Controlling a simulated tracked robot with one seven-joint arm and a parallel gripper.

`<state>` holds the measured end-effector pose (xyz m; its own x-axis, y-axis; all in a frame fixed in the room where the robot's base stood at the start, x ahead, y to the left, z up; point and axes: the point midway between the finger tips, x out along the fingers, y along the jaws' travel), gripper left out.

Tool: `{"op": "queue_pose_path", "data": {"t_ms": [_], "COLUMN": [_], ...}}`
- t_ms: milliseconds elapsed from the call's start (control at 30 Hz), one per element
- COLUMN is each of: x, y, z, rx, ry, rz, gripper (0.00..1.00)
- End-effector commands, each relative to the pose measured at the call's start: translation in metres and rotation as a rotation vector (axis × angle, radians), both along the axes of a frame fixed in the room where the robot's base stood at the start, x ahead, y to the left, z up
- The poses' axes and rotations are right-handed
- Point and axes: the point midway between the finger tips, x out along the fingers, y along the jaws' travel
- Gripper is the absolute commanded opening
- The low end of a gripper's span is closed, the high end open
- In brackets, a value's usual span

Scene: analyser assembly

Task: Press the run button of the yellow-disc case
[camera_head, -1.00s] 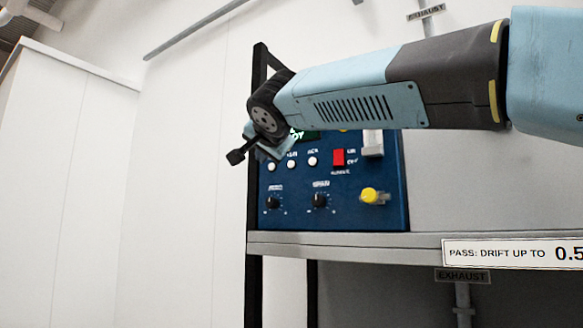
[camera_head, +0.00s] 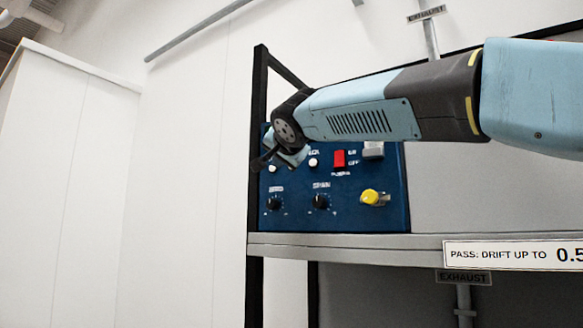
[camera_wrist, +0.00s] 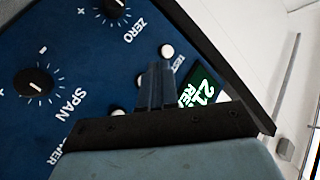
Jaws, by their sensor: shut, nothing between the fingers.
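The blue case (camera_head: 340,217) stands on a shelf in the head view. Its face has a row of white buttons; one (camera_head: 313,162) shows right of my gripper and another (camera_head: 272,168) close to it. In the wrist view, the button by the TEST label (camera_wrist: 167,50) shows beyond my fingers, and another (camera_wrist: 117,112) shows partly beside them. I cannot read a run label. My gripper (camera_head: 259,163) is shut and empty in front of the panel's left side; contact cannot be told.
Two black knobs, SPAN (camera_wrist: 35,83) and ZERO (camera_wrist: 113,8), a red switch (camera_head: 339,158) and a yellow-capped fitting (camera_head: 372,197) share the panel. A green-lit display (camera_wrist: 200,90) lies beside my fingers. A black frame post (camera_head: 257,100) rises at the case's left.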

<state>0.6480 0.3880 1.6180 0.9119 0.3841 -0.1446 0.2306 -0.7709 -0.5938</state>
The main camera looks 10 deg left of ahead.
Motion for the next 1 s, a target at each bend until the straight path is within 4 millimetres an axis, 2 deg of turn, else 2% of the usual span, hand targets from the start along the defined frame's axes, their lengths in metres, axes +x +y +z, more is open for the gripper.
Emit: {"op": "queue_pose_path", "data": {"t_ms": [300,1000], "x": [0.022,0.024], "y": [-0.009,-0.011], "z": [0.000,0.000], "rx": [0.000,0.000], "ry": [0.000,0.000], "rz": [0.000,-0.001], "gripper": [0.00,0.00]}}
